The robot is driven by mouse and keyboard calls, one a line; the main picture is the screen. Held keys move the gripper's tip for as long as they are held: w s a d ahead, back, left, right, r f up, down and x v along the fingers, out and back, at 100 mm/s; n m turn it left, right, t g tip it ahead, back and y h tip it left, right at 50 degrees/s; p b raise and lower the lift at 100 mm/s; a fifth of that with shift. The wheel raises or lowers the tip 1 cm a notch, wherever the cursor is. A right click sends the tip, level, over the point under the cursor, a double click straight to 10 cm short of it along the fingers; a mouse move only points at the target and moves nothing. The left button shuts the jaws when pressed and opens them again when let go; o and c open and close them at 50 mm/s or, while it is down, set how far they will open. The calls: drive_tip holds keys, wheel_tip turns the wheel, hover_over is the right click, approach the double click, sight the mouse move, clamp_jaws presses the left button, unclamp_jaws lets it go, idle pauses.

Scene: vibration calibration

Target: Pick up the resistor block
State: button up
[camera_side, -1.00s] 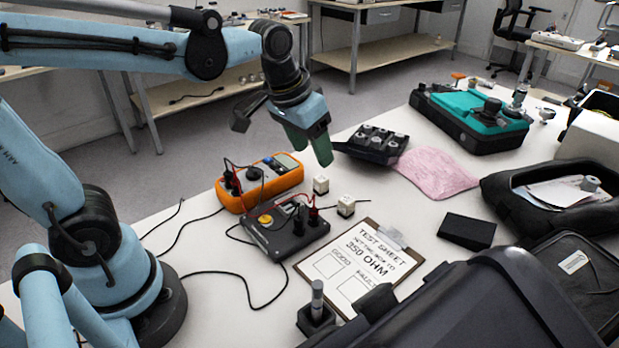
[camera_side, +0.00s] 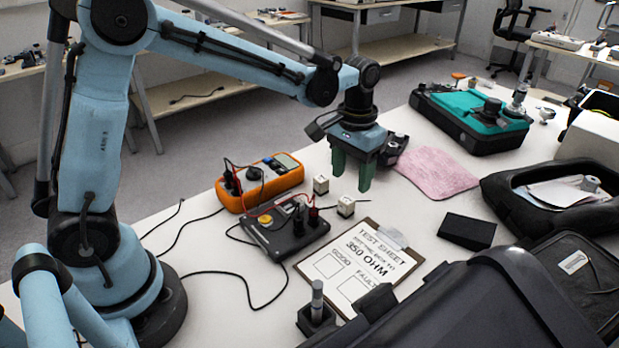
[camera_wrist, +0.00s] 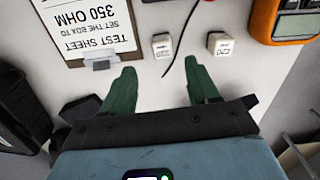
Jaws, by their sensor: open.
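Two small white blocks with dark markings stand on the table; I cannot tell which is the resistor block. One white block (camera_side: 346,206) is by the clipboard, the other white block (camera_side: 321,184) is by the orange meter. In the wrist view, the clipboard-side block (camera_wrist: 162,46) lies beyond the gap between my fingers, and the meter-side block (camera_wrist: 220,44) lies to its right. My gripper (camera_side: 352,180) is open and empty, its green fingers pointing down, above and behind the blocks in the side view. It also shows in the wrist view (camera_wrist: 160,76).
An orange meter (camera_side: 285,170) and a black box with a yellow knob (camera_side: 290,240) stand left of the blocks, with leads. A clipboard (camera_side: 365,292) lies in front. A pink cloth (camera_side: 440,172) and a black block (camera_side: 467,231) lie to the right.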

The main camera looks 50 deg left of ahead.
sight(347, 199)
drive_tip(key=shift+s+a+f, duration=0.1)
drive_tip(key=shift+f, duration=1.85)
drive_tip(key=shift+a+f, duration=0.1)
drive_tip(key=shift+f, duration=1.8)
drive_tip(key=c, duration=1)
drive_tip(key=shift+c, duration=0.2)
drive_tip(key=shift+r, duration=0.1)
